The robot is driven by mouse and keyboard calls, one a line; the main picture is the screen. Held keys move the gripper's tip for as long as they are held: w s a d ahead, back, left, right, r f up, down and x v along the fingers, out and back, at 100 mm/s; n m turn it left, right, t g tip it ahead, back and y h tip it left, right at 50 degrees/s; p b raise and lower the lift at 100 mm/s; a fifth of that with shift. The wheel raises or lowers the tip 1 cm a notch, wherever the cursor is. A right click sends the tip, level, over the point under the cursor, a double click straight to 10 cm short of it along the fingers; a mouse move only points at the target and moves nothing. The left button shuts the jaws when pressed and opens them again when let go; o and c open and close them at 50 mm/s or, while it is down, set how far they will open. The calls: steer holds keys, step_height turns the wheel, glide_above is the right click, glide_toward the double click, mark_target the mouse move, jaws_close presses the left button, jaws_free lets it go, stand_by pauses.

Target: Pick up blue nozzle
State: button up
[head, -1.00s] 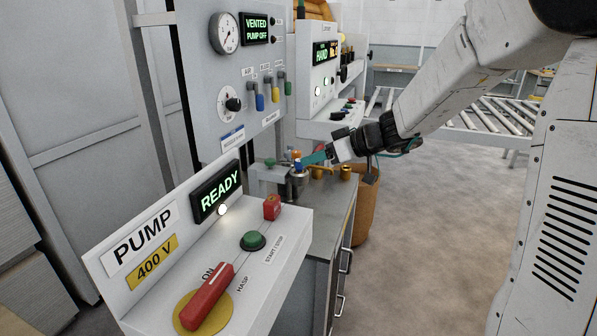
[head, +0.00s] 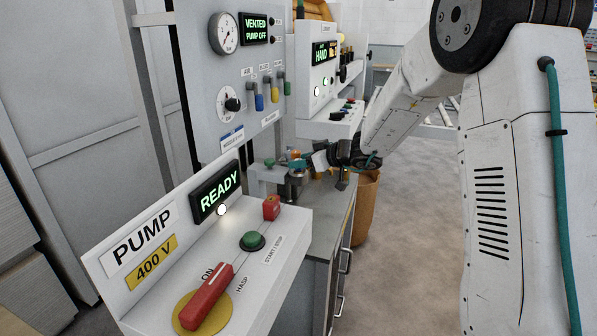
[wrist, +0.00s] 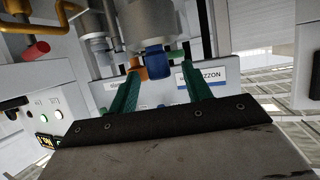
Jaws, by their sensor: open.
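The blue nozzle (wrist: 155,62) shows in the wrist view below a grey metal cylinder (wrist: 148,20), near the upper middle. My gripper (wrist: 159,68) has two green fingers, spread apart and open. In that view the nozzle lies between the fingertips, with visible gaps on both sides; whether it is level with them in depth I cannot tell. In the head view my gripper end reaches to small metal fittings (head: 297,178) on the bench (head: 325,225). The nozzle is not clearly visible there.
An orange part (wrist: 140,72) shows behind the left fingertip. A white label (wrist: 200,77) is behind the right finger. The pump box (head: 290,240) with a red handle stands at the front. A gauge panel (head: 240,85) rises behind, and a brown bin (head: 366,205) stands right of the bench.

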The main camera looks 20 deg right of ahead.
jaws_close()
steer(key=shift+r, duration=0.1)
